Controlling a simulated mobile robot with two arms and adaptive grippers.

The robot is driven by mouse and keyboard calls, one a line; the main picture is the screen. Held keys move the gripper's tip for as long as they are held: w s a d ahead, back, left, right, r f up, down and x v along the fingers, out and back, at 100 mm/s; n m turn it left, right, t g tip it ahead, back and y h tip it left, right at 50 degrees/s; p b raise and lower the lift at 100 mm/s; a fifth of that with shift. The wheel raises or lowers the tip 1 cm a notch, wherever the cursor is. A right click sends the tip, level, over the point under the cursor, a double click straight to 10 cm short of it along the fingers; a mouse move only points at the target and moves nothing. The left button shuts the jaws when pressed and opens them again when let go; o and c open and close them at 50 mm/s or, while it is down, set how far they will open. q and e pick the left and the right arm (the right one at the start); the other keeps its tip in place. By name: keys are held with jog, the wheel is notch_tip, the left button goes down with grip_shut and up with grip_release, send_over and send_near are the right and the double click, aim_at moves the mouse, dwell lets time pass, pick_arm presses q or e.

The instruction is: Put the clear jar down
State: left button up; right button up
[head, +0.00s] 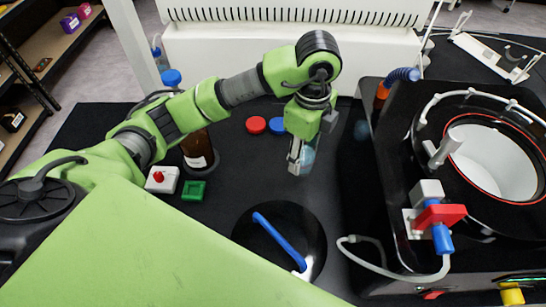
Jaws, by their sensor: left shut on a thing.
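The clear jar (309,156) shows in the middle of the head view, partly hidden behind my left gripper (296,165). The left gripper points down and is shut on the jar over the black bench (239,174). I cannot tell whether the jar's base touches the bench. My right gripper is not in view.
A red cap (256,125) and a blue cap (278,126) lie behind the gripper. A brown bottle (198,150), a red-button box (161,179) and a green block (194,191) stand left. The freeze dryer (385,200) fills the right. A black disc (262,255) with a blue-handled tool (278,240) lies in front.

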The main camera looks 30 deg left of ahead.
pick_arm(q)
jog(key=w+a+f, duration=0.1)
jog(key=a+f, duration=0.1)
jog(key=a, duration=0.1)
jog(key=w+a+f, duration=0.1)
jog(key=a+f, duration=0.1)
jog(key=a, duration=0.1)
jog(key=w+a+f, duration=0.1)
jog(key=a+f, duration=0.2)
jog(key=shift+w, duration=0.2)
jog(key=shift+w+a+f, duration=0.15)
jog(key=shift+a+f, duration=0.15)
jog(key=shift+f, duration=0.15)
jog(key=f+p, duration=0.2)
jog(key=f, duration=0.1)
jog(key=shift+a+f, duration=0.2)
jog(key=shift+f, duration=0.1)
jog(key=o, duration=0.9)
jog(key=shift+f, duration=0.2)
jog(key=o, duration=0.4)
jog(key=shift+r, duration=0.15)
